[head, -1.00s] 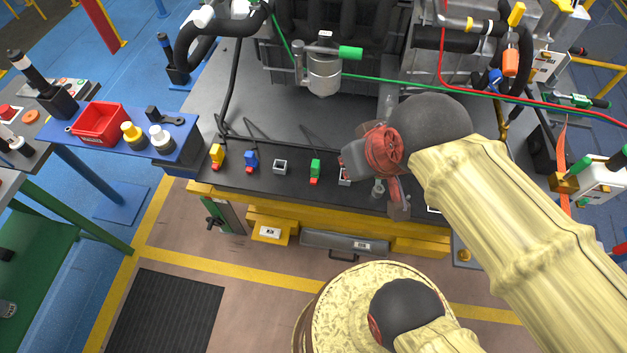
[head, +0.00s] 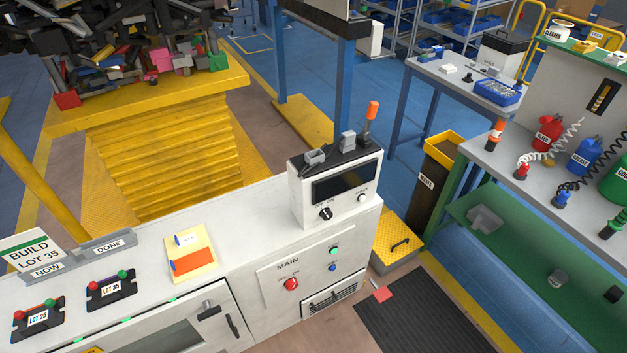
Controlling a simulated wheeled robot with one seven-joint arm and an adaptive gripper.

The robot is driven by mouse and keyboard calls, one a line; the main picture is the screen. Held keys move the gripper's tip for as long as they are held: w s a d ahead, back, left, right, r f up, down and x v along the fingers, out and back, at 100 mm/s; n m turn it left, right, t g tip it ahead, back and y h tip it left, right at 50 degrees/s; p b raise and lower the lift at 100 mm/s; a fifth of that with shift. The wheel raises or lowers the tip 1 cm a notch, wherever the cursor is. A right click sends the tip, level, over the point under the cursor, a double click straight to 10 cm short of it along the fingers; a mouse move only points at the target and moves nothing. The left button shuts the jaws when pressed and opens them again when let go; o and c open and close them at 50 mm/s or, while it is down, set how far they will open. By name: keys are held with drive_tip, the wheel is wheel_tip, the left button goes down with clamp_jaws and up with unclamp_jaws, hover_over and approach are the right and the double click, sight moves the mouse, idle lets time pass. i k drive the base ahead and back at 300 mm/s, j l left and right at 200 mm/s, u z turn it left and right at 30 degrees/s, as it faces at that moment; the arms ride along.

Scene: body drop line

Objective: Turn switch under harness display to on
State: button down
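A white box (head: 310,211) with a dark, blank-looking display (head: 345,184) stands on the right end of a white cabinet. Below the display, at the left of the box front, is a black rotary switch (head: 326,214). The small marks around it are too small to read, and I cannot tell its position. A round white button or knob (head: 361,198) sits to its right. No readable label names this display as the harness one. My gripper is not in view.
The cabinet (head: 250,230) has a MAIN panel with a red knob (head: 291,285) and green and blue buttons. A BUILD LOT 35 sign (head: 32,250) stands left. A yellow step (head: 397,243) and black bin (head: 436,185) stand right; a dark mat (head: 420,315) lies in front.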

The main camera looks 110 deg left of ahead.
sight(327, 214)
drive_tip(key=u, duration=3.4)
